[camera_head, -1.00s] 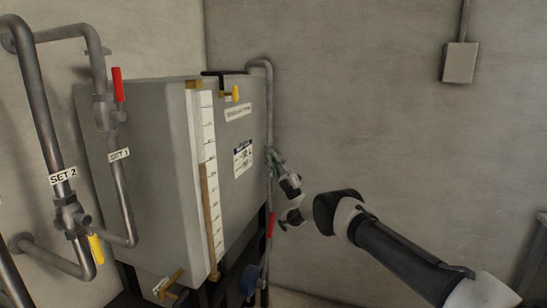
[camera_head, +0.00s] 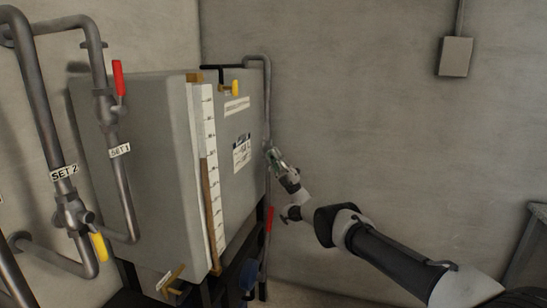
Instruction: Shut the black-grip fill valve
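A black bar-shaped grip (camera_head: 222,67) shows at the top edge of the grey tank (camera_head: 150,150), beside the grey pipe (camera_head: 266,100) that bends down the tank's right side. It looks like the fill valve's handle; the valve body behind it is mostly hidden by the tank. My gripper (camera_head: 269,150) is at the tank's right edge, by the vertical run of that pipe and well below the black grip. It is small and partly blurred into the pipe, so I cannot tell its finger opening or whether it touches the pipe.
A red lever (camera_head: 119,78) and another yellow lever (camera_head: 99,246) are on the left pipes. A sight gauge (camera_head: 212,170) runs down the tank.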

